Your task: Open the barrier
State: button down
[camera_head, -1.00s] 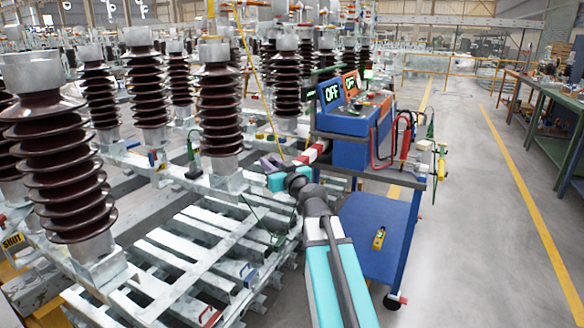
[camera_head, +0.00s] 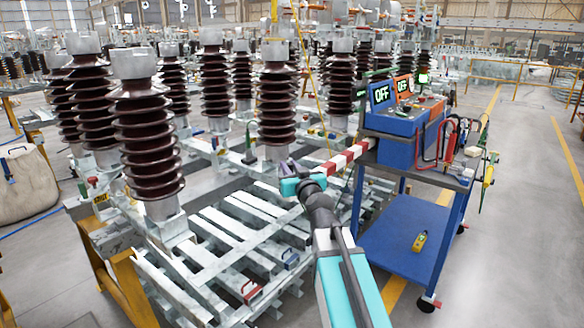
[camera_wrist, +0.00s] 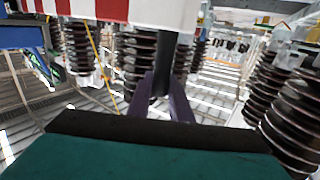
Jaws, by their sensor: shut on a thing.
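The barrier (camera_head: 348,157) is a red-and-white striped bar, close to level, running from the side of the blue cart towards my gripper (camera_head: 290,172). In the wrist view the barrier (camera_wrist: 98,9) crosses the top, striped on the left and plain white on its end part. A dark upright post (camera_wrist: 164,58) hangs below that white end. My gripper's two purple fingers (camera_wrist: 164,92) are shut around this post. The fingertips are hard to make out in the head view.
The blue cart (camera_head: 395,245) with a control box (camera_head: 398,122) stands right of my arm. Brown ribbed insulators (camera_head: 150,140) stand on grey metal frames (camera_head: 225,245) to the left. A yellow stand (camera_head: 128,285) is at lower left. Open floor lies right of the cart.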

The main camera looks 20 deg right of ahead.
jog(key=shift+a+r, duration=0.1)
jog(key=c, duration=1.6)
grip_release()
jog(key=shift+s, duration=0.15)
jog(key=shift+s+d, duration=0.2)
jog(key=shift+s, duration=0.9)
jog(key=s+b, duration=0.1)
jog(key=b, duration=0.1)
jog(key=s+b, duration=0.1)
jog(key=b, duration=0.2)
jog(key=s+b, duration=0.1)
jog(key=b, duration=0.1)
jog(key=shift+s+f, duration=0.2)
jog(key=shift+f, duration=0.05)
jog(key=s+b, duration=0.1)
jog(key=b, duration=0.2)
